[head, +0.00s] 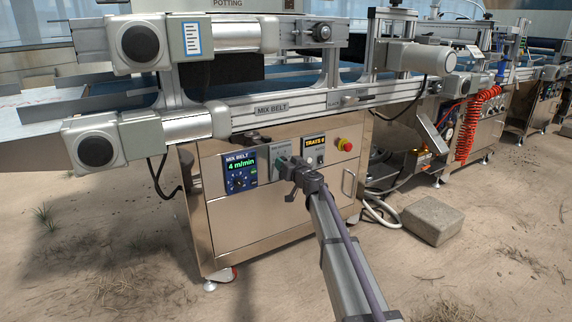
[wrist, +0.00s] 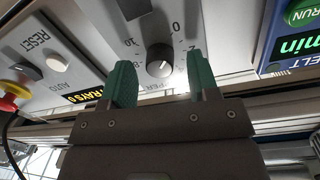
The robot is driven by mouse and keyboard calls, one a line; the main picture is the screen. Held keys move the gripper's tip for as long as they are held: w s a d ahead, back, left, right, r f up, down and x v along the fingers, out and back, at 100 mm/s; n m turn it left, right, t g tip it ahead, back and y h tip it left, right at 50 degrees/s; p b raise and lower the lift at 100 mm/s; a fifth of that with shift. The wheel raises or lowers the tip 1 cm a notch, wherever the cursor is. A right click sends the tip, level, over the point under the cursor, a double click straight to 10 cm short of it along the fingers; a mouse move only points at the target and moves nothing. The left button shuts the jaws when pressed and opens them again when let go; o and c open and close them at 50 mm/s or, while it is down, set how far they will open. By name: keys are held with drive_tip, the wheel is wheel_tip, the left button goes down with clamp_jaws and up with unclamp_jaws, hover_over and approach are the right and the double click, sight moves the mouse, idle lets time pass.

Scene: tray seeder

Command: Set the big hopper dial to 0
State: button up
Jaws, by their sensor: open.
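A black round dial (wrist: 160,60) with a numbered scale sits on a light panel in the wrist view, which shows the panel upside down. The numerals 0 and 2 are readable beside it; the label under it is partly hidden, ending in what looks like "PER". A pale mark shows on the dial, but I cannot tell which number it points to. My gripper (wrist: 161,64) is open, its green fingers on either side of the dial; contact is not clear. In the head view my gripper (head: 291,168) is at the panel and hides the dial.
Left of the gripper is the blue MIX BELT display (head: 241,171), reading 4 m/min. To the right are the TRAYS counter (head: 315,142) and a red emergency button (head: 345,145). The MIX BELT rail (head: 272,110) runs above. A concrete block (head: 432,220) lies on the ground.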

drive_tip(key=v, duration=1)
drive_tip(key=shift+s, duration=0.15)
drive_tip(key=s+a+f+g+y+p, duration=0.1)
drive_tip(key=s+a+f+g+p, duration=0.15)
drive_tip(key=s+g, duration=0.4)
drive_tip(key=s+a+f+g+p, duration=0.2)
drive_tip(key=s+f+g, duration=0.15)
drive_tip(key=s, duration=0.65)
drive_tip(key=s+d+r+m+g+h+p, duration=0.1)
drive_tip(key=s+d+r+g+h+p, duration=0.2)
drive_tip(key=s, duration=0.5)
drive_tip(key=s+d+r+m+g+h+p, duration=0.1)
drive_tip(key=s+d+h+p, duration=0.15)
drive_tip(key=s+p, duration=0.45)
drive_tip(key=s+d+r+m+g+h+p, duration=0.1)
drive_tip(key=s+d+r+g+h+p, duration=0.15)
drive_tip(key=s, duration=0.65)
wheel_tip(320, 180, up, 37)
drive_tip(key=p, duration=3.7)
drive_tip(key=shift+w+p, duration=0.3)
